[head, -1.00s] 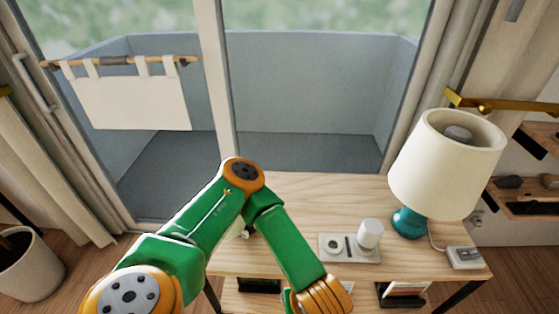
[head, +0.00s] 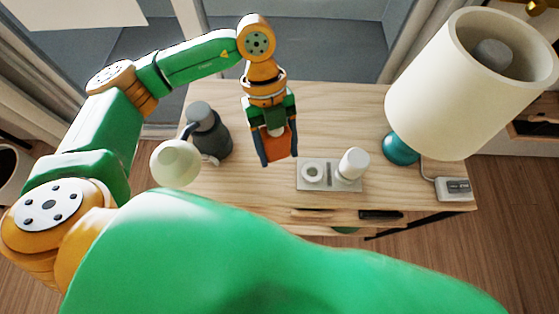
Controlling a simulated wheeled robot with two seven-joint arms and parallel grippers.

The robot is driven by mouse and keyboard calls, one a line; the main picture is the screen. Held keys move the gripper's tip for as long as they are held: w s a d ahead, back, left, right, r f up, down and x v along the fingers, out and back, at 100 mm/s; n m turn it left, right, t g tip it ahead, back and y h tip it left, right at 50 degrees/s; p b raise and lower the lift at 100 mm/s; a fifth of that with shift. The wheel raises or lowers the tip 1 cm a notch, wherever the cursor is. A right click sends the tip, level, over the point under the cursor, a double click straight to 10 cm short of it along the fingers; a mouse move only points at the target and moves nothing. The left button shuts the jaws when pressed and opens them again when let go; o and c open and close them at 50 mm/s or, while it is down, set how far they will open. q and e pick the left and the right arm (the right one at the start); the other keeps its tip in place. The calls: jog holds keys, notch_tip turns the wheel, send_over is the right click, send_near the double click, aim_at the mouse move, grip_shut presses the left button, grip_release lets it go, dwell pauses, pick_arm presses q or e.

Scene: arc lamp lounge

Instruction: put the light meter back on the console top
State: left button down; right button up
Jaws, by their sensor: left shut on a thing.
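My left gripper (head: 277,160) points down over the middle of the wooden console top (head: 345,115). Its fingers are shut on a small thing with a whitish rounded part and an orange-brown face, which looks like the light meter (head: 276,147). The fingers hide its sides, and I cannot tell whether it touches the wood. My right gripper is not in view.
A grey tray (head: 314,187) with a white ring and a white cup (head: 353,164) lies right of the gripper. A lamp (head: 402,148) and small grey box (head: 454,189) stand further right.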

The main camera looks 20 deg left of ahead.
aim_at(290, 168)
pick_arm(q)
jog(key=n, duration=0.2)
jog(key=w+r+n+t+h, duration=0.1)
jog(key=n, duration=0.1)
jog(key=r+n+t, duration=0.1)
jog(key=n, duration=0.2)
jog(key=shift+w+d+r+h, duration=0.15)
jog(key=shift+w+d+h, duration=0.15)
jog(key=shift+d, duration=0.1)
jog(key=shift+r+n+t, duration=0.2)
jog(key=shift+n+t, duration=0.2)
jog(key=shift+n, duration=0.3)
jog(key=shift+d+f+n, duration=0.1)
jog(key=shift+f+n, duration=0.2)
jog(key=shift+f, duration=0.05)
notch_tip(290, 168, down, 9)
jog(key=shift+f, duration=0.1)
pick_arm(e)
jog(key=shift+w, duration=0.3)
pick_arm(q)
jog(key=shift+f, duration=0.1)
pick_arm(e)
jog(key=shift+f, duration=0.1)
pick_arm(q)
jog(key=shift+c, duration=0.4)
grip_release()
jog(key=shift+r, duration=0.2)
